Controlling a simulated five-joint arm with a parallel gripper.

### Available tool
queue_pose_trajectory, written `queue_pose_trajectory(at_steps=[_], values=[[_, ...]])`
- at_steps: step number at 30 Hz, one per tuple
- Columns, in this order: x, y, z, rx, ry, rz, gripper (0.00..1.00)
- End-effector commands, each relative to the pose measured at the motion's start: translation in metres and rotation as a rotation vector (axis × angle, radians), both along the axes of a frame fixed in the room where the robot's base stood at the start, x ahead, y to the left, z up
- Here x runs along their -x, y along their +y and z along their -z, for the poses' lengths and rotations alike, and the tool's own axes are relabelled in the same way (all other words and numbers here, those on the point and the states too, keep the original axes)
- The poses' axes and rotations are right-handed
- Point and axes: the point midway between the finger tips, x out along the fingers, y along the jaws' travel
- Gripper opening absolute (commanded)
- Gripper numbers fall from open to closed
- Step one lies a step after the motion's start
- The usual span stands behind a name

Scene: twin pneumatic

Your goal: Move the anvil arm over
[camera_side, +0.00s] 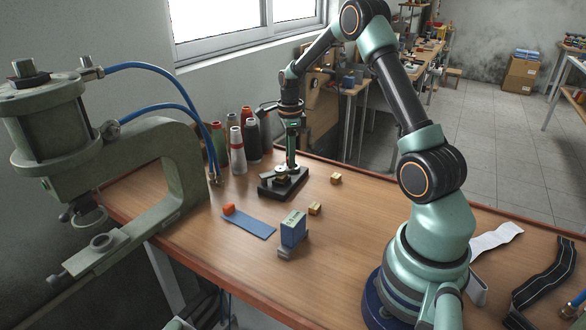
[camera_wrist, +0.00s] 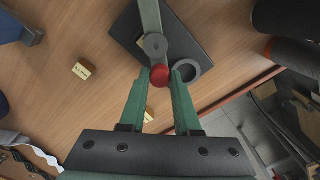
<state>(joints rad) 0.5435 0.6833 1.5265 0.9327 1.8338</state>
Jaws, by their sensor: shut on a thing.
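The anvil arm (camera_wrist: 150,18) is a narrow grey-green bar on a black base plate (camera_wrist: 123,32). In the wrist view it runs from the top edge to a round grey disc, with a red knob (camera_wrist: 159,76) at its near end. My gripper (camera_wrist: 159,82) has its two green fingers on either side of this knob, shut on it. A dark grey ring (camera_wrist: 187,70) lies on the plate just right of the fingers. In the side view my gripper (camera_side: 291,165) points down over the black base (camera_side: 283,185); the knob is hidden there.
A large press (camera_side: 150,180) with blue hoses stands at left. Thread cones (camera_side: 237,150) stand behind the base.

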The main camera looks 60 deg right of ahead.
Motion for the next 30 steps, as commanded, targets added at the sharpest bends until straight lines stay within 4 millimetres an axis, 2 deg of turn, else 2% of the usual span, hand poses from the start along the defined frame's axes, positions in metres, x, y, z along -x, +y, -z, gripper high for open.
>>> queue_pose_trajectory(at_steps=[11,27,28,29,30], values=[[0.0088,0.0056,-0.0027,0.004,-0.008,0.154,0.00],[0.0100,0.0071,-0.0027,0.004,-0.006,0.173,0.00],[0.0099,0.0071,-0.0027,0.004,-0.006,0.173,0.42],[0.0100,0.0073,-0.0025,0.003,-0.005,0.173,0.54],[0.0102,0.0073,-0.0022,0.003,-0.005,0.173,0.61]])
